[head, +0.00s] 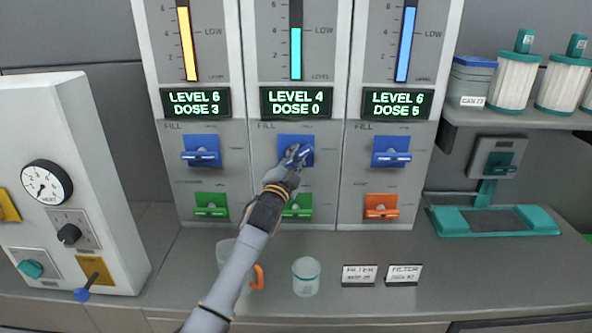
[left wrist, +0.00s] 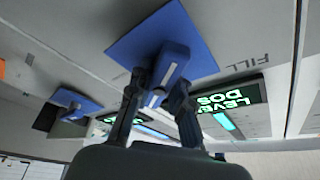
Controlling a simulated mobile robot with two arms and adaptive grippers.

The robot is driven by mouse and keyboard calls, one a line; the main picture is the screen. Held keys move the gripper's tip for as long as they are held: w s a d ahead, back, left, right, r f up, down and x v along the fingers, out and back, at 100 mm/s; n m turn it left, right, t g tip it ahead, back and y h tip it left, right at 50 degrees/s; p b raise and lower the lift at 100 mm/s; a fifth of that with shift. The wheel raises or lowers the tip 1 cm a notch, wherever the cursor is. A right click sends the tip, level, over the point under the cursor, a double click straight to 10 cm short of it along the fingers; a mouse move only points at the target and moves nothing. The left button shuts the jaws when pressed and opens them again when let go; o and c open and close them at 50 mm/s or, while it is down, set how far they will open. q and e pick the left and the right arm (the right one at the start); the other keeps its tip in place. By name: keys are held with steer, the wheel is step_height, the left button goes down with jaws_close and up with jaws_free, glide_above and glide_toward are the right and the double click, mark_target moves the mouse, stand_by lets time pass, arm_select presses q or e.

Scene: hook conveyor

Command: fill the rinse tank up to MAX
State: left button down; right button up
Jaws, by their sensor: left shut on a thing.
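Three dispenser columns stand side by side, each with a level gauge, a green-lit display and a blue FILL lever. My left gripper (head: 295,156) is shut on the middle blue lever (left wrist: 171,64), with a finger on each side of it in the left wrist view (left wrist: 158,95). The middle gauge (head: 296,52) has a cyan column, and its display (head: 296,102) reads LEVEL 4, DOSE 0. The left display (head: 196,103) reads LEVEL 6, DOSE 3; the right display (head: 397,104) reads LEVEL 6, DOSE 5. Gauge tops are cut off; no tank name is legible. My right gripper is out of view.
Below are green levers (head: 211,206) and an orange lever (head: 381,207). A clear cup (head: 306,277) and two FILTER cards (head: 359,275) are on the counter; a jug (head: 225,251) is partly behind my arm. A dial panel (head: 70,190) stands left, a shelf (head: 520,119) right.

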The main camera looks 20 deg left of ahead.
arm_select(q)
steer(key=n+b, duration=0.1)
steer(key=n+y+b, duration=0.1)
steer(key=n, duration=0.1)
steer(key=shift+d+f+t, duration=0.1)
steer(key=shift+f+t, duration=0.2)
steer(key=shift+t, duration=0.1)
steer(key=shift+r+n+y+b, duration=0.15)
steer(key=shift+n+y+b, duration=0.75)
steer(key=shift+n+b, duration=0.6)
steer(key=shift+n, duration=0.3)
steer(key=c, duration=1.2)
jaws_free()
steer(key=shift+r+t, duration=0.1)
steer(key=shift+t, duration=0.2)
steer(key=a+v, duration=0.1)
steer(key=v, duration=1.1)
steer(key=shift+d, duration=0.45)
